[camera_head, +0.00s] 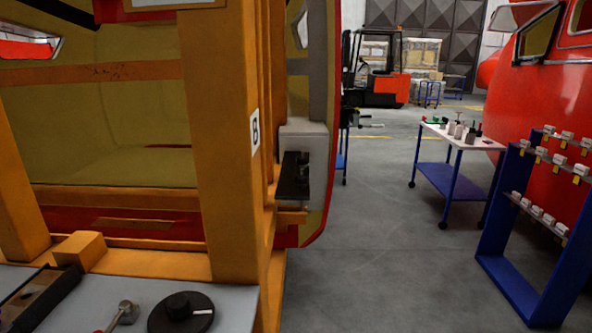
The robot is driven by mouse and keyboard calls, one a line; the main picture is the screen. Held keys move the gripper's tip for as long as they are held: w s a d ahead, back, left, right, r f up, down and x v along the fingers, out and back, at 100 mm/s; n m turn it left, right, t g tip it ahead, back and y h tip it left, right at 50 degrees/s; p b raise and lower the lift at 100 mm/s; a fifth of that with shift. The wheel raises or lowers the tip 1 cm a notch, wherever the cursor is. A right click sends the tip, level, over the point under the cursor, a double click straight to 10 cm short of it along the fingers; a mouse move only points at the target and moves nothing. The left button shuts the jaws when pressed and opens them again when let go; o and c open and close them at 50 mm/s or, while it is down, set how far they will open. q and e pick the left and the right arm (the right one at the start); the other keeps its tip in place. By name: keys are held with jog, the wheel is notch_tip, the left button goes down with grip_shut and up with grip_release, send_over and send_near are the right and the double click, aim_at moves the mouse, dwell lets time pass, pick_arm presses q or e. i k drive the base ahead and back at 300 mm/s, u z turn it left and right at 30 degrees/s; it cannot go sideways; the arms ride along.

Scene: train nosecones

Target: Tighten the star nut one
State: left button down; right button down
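I cannot clearly pick out a star nut in the head view. A round black disc (181,313) with a raised centre and a white mark lies on the grey surface (232,299) at the bottom left. A metallic ball-ended piece (125,312) is beside it, to its left. A dark fixture (292,178) sits against the grey box (303,138) on the side of the orange frame; its details are too small to tell. Neither of my grippers shows in this view.
A blue-legged cart (462,187) with small items and a blue rack (520,240) with several white pieces stand right. A forklift (385,85) is behind. The grey floor (375,240) between is clear.

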aim_at(302, 162)
jog(key=z, duration=0.2)
jog(key=k, duration=0.25)
jog(key=z, duration=1)
jog(key=k, duration=1.1)
jog(key=z, duration=0.55)
jog(key=i, duration=1.8)
jog(key=u, duration=0.6)
jog(key=i, duration=2.35)
jog(key=u, duration=1.6)
jog(key=i, duration=1.15)
jog(key=u, duration=1.2)
